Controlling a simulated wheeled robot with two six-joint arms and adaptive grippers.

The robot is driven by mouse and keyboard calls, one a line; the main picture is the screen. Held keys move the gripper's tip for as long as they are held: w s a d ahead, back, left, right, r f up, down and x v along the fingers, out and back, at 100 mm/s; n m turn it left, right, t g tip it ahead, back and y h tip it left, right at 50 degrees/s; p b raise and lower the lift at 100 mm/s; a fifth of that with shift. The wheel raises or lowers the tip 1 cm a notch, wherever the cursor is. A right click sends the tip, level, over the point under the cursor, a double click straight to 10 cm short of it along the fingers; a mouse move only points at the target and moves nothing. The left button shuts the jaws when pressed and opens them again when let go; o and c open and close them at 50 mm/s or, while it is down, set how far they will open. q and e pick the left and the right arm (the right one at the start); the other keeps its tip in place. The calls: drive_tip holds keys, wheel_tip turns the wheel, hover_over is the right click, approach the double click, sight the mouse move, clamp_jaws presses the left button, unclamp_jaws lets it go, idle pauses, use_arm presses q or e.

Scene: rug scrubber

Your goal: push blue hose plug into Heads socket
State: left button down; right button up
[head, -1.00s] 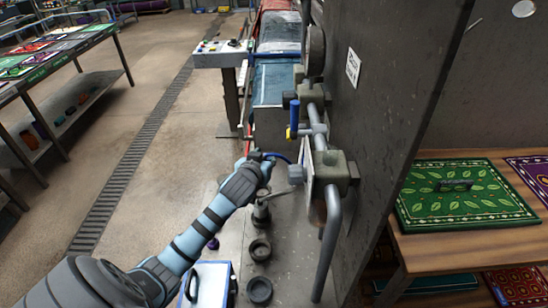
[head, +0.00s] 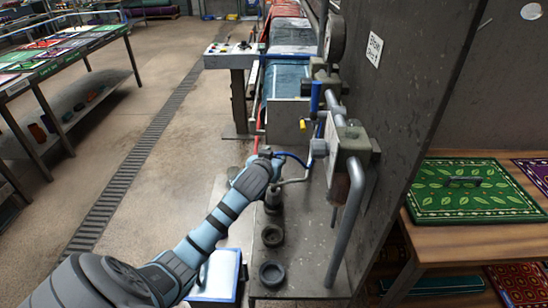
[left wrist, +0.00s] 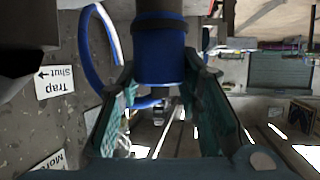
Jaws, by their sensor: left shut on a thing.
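My left gripper (head: 266,158) is beside the machine's pipework. In the left wrist view, its fingers (left wrist: 160,110) are on either side of a blue plug (left wrist: 161,58) with a dark collar, and they are shut on it. A blue hose (head: 293,156) curves from the gripper toward the pipe block; it also shows in the left wrist view (left wrist: 88,45). The grey fitting (head: 319,148) on the block's left side stands apart from the gripper. No Heads label is readable, so I cannot tell which fitting is the Heads socket. My right gripper is not in view.
A metal wall (head: 400,110) and a thick grey pipe (head: 346,220) stand right of the gripper. Black cups (head: 272,274) sit on the ledge below. A blue-edged white box (head: 216,275) is under my left arm.

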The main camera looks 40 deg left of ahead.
use_arm(q)
drive_tip(key=shift+w+f, duration=0.2)
drive_tip(key=shift+f, duration=0.25)
drive_tip(key=shift+s+f+b, duration=0.15)
drive_tip(key=shift+f+b, duration=0.45)
drive_tip(key=shift+f, duration=0.4)
drive_tip(key=shift+s+d, duration=0.1)
drive_tip(key=shift+s, duration=0.05)
drive_tip(key=shift+f, duration=0.15)
